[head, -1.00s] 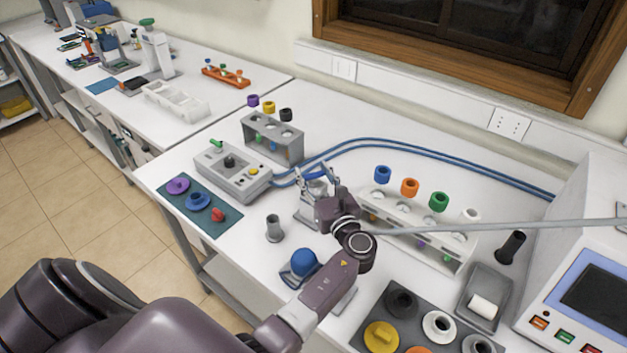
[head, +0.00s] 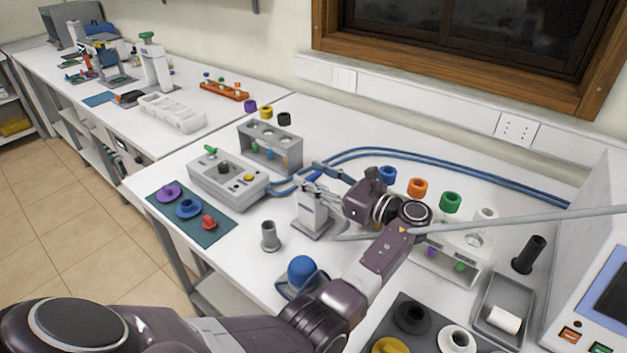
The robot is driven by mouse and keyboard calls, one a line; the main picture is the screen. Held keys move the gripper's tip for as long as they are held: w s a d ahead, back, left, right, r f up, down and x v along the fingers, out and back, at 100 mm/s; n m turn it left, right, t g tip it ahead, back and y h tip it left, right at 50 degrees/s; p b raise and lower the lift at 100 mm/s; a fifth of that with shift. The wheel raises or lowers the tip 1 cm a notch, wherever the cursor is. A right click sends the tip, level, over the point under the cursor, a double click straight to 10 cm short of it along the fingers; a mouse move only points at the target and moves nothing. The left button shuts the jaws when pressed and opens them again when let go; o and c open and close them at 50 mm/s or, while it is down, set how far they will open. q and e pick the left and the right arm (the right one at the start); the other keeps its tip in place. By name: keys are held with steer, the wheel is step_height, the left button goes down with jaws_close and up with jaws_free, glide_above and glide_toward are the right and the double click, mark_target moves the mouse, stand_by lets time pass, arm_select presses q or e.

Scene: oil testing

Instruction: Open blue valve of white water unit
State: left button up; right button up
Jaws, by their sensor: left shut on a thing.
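The white water unit (head: 312,212) stands on the white bench in the middle of the head view, on a small grey base. Its blue valve (head: 313,176) is at the top, partly covered by my gripper's fingers. My left gripper (head: 322,173) reaches it from the right and is shut on the blue valve. The exact contact of the fingertips is small and hard to see. My right gripper is not in view.
Blue hoses (head: 420,160) run behind the unit.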

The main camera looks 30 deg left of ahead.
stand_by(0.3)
arm_select(q)
steer(key=o, duration=1.2)
steer(key=shift+a, duration=0.1)
steer(key=shift+c, duration=0.2)
steer(key=d, duration=0.7)
steer(key=shift+s+d, duration=0.25)
steer(key=shift+d, duration=0.15)
